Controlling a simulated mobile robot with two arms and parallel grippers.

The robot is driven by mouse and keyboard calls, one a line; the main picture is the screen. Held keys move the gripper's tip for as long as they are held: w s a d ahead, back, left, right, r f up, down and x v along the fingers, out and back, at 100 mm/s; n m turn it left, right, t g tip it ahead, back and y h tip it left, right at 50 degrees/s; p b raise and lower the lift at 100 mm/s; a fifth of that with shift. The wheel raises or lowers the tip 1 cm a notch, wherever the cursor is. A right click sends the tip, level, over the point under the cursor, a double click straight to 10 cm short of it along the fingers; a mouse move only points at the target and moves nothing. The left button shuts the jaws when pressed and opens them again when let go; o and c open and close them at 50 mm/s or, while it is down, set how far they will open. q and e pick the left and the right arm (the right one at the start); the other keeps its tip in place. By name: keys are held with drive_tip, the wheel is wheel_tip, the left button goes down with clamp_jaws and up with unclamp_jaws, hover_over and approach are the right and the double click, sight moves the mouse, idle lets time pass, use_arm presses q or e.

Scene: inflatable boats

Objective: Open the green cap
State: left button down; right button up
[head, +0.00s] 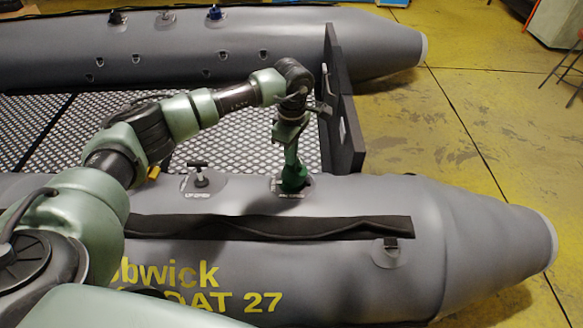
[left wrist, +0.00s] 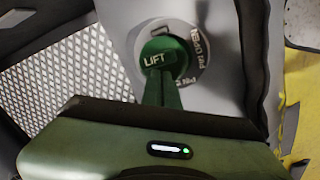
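The green cap (head: 293,182) sits upright on a round, lettered valve plate on top of the near grey boat tube. My right gripper is not in view.
A dark upright transom board (head: 343,110) is close on the right. Several caps, including a blue one (head: 214,13), sit on the far tube. Yellow floor (head: 450,130) lies right.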

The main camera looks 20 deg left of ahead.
use_arm(q)
drive_tip(key=shift+s+d, duration=0.1)
drive_tip(key=shift+d, duration=0.25)
drive_tip(key=shift+a+r+p, duration=0.2)
drive_tip(key=shift+r+p, duration=0.1)
drive_tip(key=shift+p, duration=0.15)
drive_tip(key=shift+s+a+r+p, duration=0.2)
drive_tip(key=shift+a+r+p, duration=0.4)
drive_tip(key=shift+a+r, duration=0.4)
drive_tip(key=shift+s+a+r+p, duration=0.15)
drive_tip(key=shift+a+r+p, duration=0.15)
drive_tip(key=shift+a, duration=0.3)
drive_tip(key=shift+s+a+r+p, duration=0.1)
drive_tip(key=shift+a+r+p, duration=0.15)
drive_tip(key=shift+a, duration=0.3)
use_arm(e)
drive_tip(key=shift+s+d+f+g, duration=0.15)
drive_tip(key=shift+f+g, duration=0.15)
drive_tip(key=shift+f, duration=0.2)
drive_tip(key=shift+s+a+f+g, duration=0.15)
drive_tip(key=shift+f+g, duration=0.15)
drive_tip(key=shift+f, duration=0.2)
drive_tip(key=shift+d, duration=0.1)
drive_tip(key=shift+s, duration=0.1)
